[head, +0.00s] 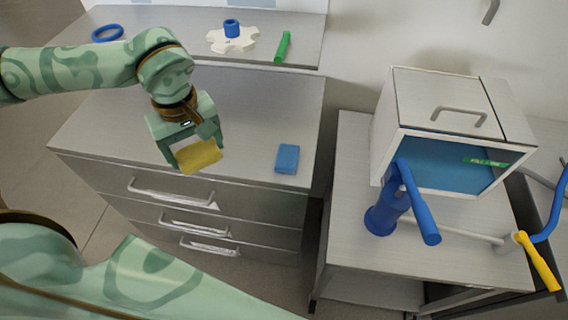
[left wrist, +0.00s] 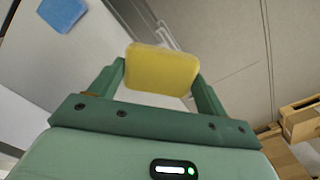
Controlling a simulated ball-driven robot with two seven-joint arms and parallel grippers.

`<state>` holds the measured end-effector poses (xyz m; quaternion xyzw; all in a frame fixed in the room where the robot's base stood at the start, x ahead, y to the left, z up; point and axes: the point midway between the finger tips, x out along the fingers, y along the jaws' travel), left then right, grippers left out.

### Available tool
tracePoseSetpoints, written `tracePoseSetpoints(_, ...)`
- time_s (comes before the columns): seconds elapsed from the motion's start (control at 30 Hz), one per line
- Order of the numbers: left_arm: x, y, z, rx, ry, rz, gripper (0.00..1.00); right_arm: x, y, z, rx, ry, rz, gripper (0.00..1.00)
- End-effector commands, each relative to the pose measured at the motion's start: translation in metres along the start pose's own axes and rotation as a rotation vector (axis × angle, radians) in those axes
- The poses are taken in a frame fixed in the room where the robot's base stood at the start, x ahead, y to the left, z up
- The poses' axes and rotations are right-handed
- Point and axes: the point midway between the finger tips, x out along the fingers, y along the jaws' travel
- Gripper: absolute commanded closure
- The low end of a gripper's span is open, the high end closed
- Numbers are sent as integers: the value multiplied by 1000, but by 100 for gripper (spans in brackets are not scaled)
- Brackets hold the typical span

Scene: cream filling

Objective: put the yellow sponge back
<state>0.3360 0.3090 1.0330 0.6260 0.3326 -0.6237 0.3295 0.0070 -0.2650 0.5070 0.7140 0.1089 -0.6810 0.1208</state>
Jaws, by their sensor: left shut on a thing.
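The yellow sponge (head: 199,157) is held between the fingers of my left gripper (head: 197,150) in the head view. The gripper is shut on it, above the front part of the grey drawer cabinet's top (head: 110,125). In the left wrist view the sponge (left wrist: 162,70) spans the gap between the two green fingers. A blue sponge (head: 287,158) lies flat on the cabinet top to the right, apart from the gripper. It also shows at the upper left of the left wrist view (left wrist: 61,12). My right gripper is not in view.
A shelf behind holds a blue ring (head: 107,33), a white star-shaped piece with a blue knob (head: 232,37) and a green tool (head: 283,47). At right stands a machine with a blue handle (head: 418,203) and a white box (head: 455,95). The cabinet top around the blue sponge is clear.

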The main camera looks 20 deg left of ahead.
Motion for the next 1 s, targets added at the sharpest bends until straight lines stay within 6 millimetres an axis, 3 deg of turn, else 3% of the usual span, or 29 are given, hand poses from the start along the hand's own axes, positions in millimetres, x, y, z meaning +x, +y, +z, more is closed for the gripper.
tracePoseSetpoints(0.17, 6, 7, 0, -43, 0, 0, 45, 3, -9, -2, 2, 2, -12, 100)
tracePoseSetpoints(0.47, 47, 84, -32, -48, -2, -3, 45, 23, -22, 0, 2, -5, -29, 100)
tracePoseSetpoints(0.6, 77, 104, -41, -48, -3, -4, 45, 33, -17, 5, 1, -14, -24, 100)
tracePoseSetpoints(0.87, 95, 119, -48, -48, -1, -2, 45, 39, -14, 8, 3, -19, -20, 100)
tracePoseSetpoints(1.0, 116, 124, -50, -47, -3, -5, 45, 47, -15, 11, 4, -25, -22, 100)
